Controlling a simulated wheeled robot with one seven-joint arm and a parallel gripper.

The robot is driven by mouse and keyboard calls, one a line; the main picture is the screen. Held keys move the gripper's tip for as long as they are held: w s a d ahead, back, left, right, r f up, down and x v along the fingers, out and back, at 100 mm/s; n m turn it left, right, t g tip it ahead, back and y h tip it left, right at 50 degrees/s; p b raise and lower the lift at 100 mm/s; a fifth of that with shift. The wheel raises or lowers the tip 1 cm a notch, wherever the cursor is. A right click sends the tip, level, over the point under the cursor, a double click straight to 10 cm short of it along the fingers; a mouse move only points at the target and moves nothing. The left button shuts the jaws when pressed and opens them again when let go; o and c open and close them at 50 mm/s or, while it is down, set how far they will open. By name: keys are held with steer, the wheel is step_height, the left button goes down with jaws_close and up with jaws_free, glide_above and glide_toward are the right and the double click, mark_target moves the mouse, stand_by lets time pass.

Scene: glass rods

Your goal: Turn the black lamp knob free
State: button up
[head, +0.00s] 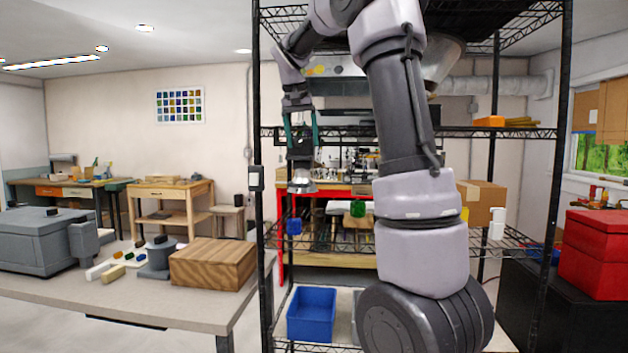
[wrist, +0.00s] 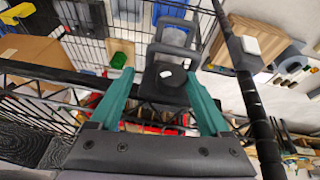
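My gripper (head: 301,132) points down beside the black shelf post in the head view. Its two teal fingers are spread apart. The wrist view shows the open fingers (wrist: 160,74) on either side of a dark, blocky part (wrist: 152,93) with a pale round spot. This looks like the black lamp knob; I cannot tell its exact shape. In the head view a black part (head: 300,150) shows below and between the fingers, with a silvery lamp head (head: 302,186) under it. No grip on it is visible; whether a finger touches it is unclear.
The wire shelf's black post (head: 265,200) stands close to the left of the gripper. A small box (head: 256,178) is fixed to it. A blue bin (head: 311,314) sits lower down. A table with a wooden block (head: 213,264) is at left, a cardboard box (head: 486,200) at right.

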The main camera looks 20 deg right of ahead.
steer(key=shift+s+d+m+t+y, duration=0.1)
steer(key=shift+d+m+t+y, duration=0.1)
steer(key=shift+t+y, duration=0.3)
steer(key=shift+s+d+m+t+y, duration=0.15)
steer(key=shift+t+y, duration=0.15)
steer(key=shift+y, duration=0.3)
steer(key=d+v, duration=0.1)
steer(key=v, duration=1)
steer(key=s+a+f+n+t+y, duration=0.1)
steer(key=s+a+f, duration=0.4)
steer(key=s+f, duration=0.4)
steer(key=s+a+f+n+t+y, duration=0.1)
steer(key=s+a+f, duration=0.4)
steer(key=s+f, duration=0.4)
steer(key=s, duration=0.6)
steer(key=shift+s+y, duration=0.3)
steer(key=shift+y, duration=0.1)
